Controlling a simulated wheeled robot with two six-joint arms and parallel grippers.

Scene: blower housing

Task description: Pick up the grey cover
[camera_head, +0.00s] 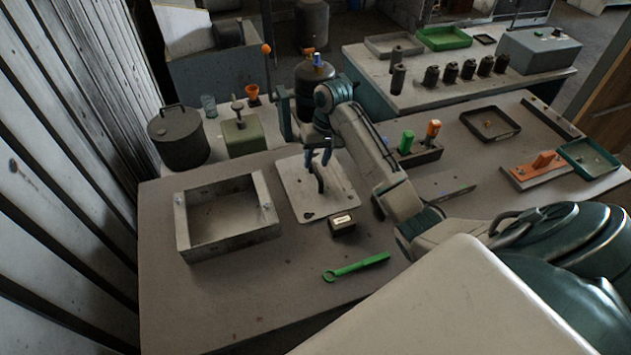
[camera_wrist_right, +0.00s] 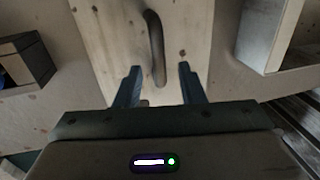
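The grey cover (camera_head: 331,199) is a flat plate with a dark curved handle, lying on the workbench in the middle of the head view. In the right wrist view the cover (camera_wrist_right: 188,45) runs up the middle, with its handle (camera_wrist_right: 155,50) just beyond my fingertips. My right gripper (camera_head: 318,160) is over the cover near the handle. In the right wrist view its two blue fingers (camera_wrist_right: 159,70) are apart, with nothing gripped between them. The handle's lower end is near the gap between the fingers. My left gripper is not in view.
An open grey box housing (camera_head: 187,235) stands left of the cover. A small dark block (camera_head: 342,228) sits at its near edge, and a green wrench (camera_head: 356,267) lies nearer. A tool holder (camera_head: 418,157) stands right, behind my right arm. The bench front is mostly clear.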

